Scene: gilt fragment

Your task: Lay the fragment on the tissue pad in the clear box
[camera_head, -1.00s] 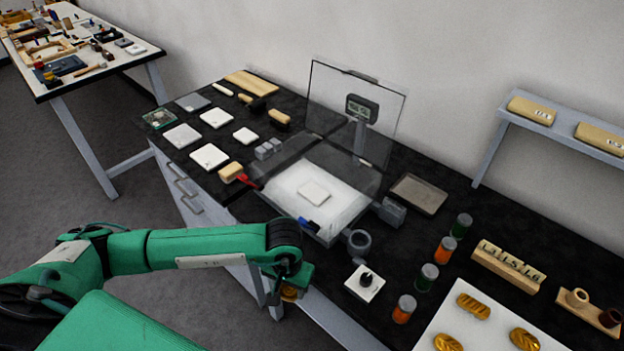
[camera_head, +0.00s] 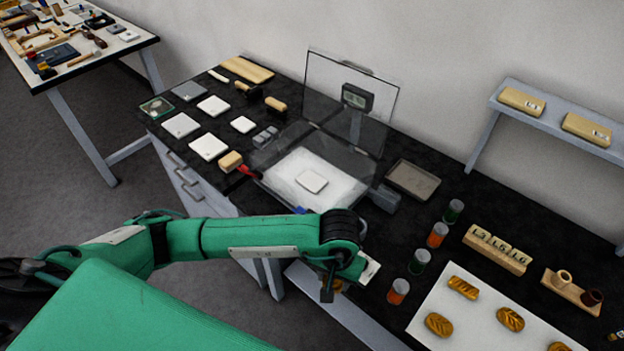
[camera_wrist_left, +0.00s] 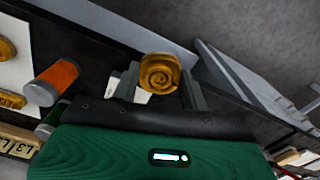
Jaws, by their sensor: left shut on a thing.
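In the left wrist view a gilt fragment (camera_wrist_left: 160,72) with a spiral face sits between the fingers of my left gripper (camera_wrist_left: 158,88), which is shut on it. In the head view my left gripper (camera_head: 332,284) is low at the table's front edge, to the front right of the clear box (camera_head: 256,186); the fragment is mostly hidden there behind the wrist. The box stands open, with a white bed inside and a small white square pad (camera_head: 312,181) on it. My right gripper is not in view.
A clear upright panel (camera_head: 318,80) stands behind the box, with a small dark display (camera_head: 356,96) by it. Right of my gripper are several jars (camera_head: 398,291) and a white sheet (camera_head: 440,318) bearing other gilt pieces. A grey tray (camera_head: 413,180) lies right of the box.

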